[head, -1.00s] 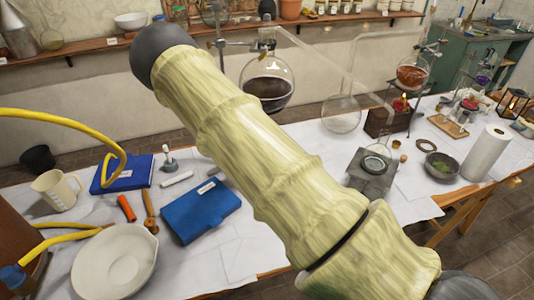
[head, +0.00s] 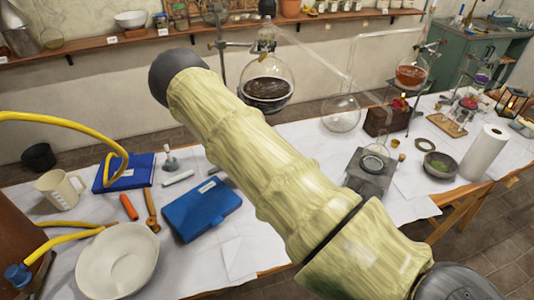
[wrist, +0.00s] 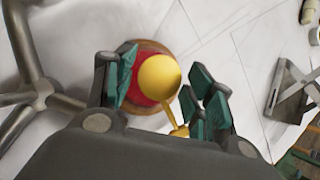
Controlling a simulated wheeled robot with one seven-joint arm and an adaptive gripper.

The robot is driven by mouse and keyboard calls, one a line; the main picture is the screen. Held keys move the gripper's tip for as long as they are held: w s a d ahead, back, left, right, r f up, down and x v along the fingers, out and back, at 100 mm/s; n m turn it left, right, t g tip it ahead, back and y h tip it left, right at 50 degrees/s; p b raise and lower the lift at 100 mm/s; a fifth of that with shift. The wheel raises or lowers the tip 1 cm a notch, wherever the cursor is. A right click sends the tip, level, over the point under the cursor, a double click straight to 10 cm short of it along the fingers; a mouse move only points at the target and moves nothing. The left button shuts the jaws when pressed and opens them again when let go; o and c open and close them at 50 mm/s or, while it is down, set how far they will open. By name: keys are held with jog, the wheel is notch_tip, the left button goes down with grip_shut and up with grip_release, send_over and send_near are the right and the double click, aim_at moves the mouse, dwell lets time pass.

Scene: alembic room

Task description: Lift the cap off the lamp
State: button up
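In the wrist view the lamp (wrist: 134,90) shows as a red round body with a brownish rim, standing on the white-covered table. A yellow-gold rounded cap (wrist: 160,77) sits over it, with a thin yellow strip running down to a small yellow piece. My gripper (wrist: 163,92) is open, its green-padded fingers on either side of the cap. A gap shows between the cap and the right pads; I cannot tell whether the left pad touches the lamp. In the head view my arm hides the gripper, and I cannot make out this lamp there.
Grey metal stand legs (wrist: 40,95) are close left of the lamp in the wrist view. A metal block-like stand (wrist: 290,88) lies to the right. In the head view, a dark-filled flask (head: 267,88), a blue case (head: 201,208) and a white bowl (head: 117,262) are around my arm.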

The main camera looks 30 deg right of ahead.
jog(key=c, duration=0.6)
jog(key=shift+r, duration=0.15)
